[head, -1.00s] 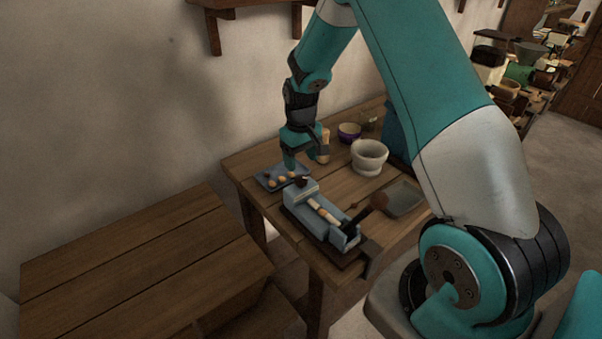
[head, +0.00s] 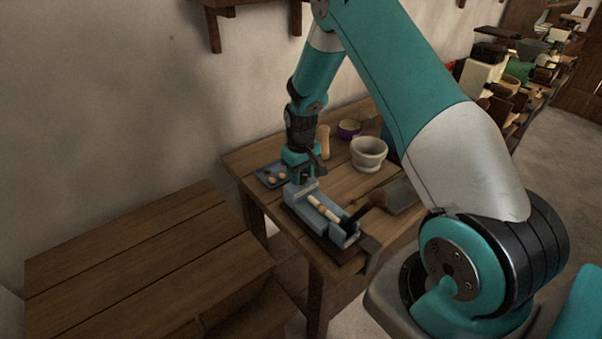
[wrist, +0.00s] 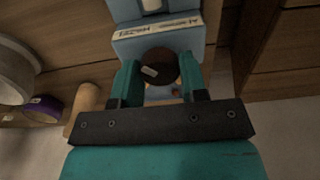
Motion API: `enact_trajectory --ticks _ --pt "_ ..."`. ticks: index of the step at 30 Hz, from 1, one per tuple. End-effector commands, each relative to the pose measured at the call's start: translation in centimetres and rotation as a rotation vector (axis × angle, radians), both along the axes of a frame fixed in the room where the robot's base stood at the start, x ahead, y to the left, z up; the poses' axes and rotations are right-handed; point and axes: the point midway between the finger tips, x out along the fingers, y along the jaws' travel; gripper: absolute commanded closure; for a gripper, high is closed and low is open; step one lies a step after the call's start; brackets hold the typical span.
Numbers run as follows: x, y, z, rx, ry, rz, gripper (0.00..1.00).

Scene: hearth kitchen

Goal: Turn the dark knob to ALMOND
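My gripper (wrist: 160,72) points down at the knob, one teal finger on each side. Whether the fingers touch the knob is unclear. In the head view my gripper (head: 301,178) hides the knob.
A blue tray (head: 264,178) with small round things lies just behind the device. A pale mortar (head: 369,154), a purple bowl (head: 349,129) and a grey tray (head: 401,196) stand to the right. A lower wooden surface (head: 140,262) at the left is bare.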

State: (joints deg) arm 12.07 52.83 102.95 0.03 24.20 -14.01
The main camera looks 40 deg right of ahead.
Motion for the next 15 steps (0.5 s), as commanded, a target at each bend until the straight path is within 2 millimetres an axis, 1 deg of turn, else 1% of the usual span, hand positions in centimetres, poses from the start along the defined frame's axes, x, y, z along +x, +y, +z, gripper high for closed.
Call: enact_trajectory --ticks 8,15 --pt "0.0 0.05 -0.01 0.001 0.0 -0.028 0.84" --pt "-0.01 0.06 -0.09 0.001 0.0 -0.151 0.84"
